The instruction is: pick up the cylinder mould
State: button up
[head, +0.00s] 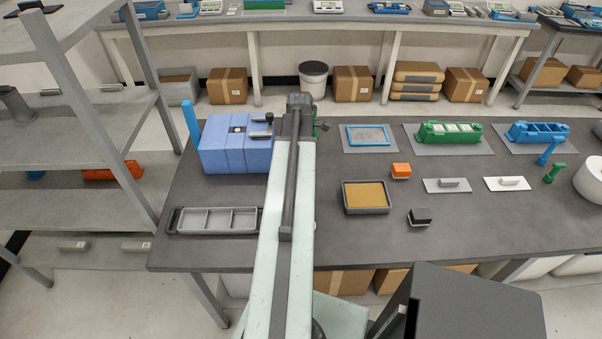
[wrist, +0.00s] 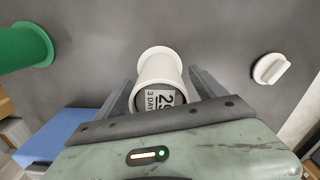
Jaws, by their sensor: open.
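A white cylinder mould (wrist: 160,68) with a wider rim at its far end shows in the middle of the wrist view. Its near end is dark with a pale label reading "3 DAY", partly cut off by my gripper body. My gripper (wrist: 164,84) is open, one finger on each side of the mould; I cannot tell whether either finger touches it. A green flanged cylinder (wrist: 22,48) stands to the left. In the head view my arm's end (head: 300,104) is over the back of the table, and the white mould is hidden behind it.
A sand tray (head: 366,197), an orange block (head: 400,171) and a black block (head: 419,217) lie to the right.

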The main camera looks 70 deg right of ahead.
jog(key=shift+r, duration=0.1)
jog(key=c, duration=1.7)
jog(key=shift+o, duration=0.3)
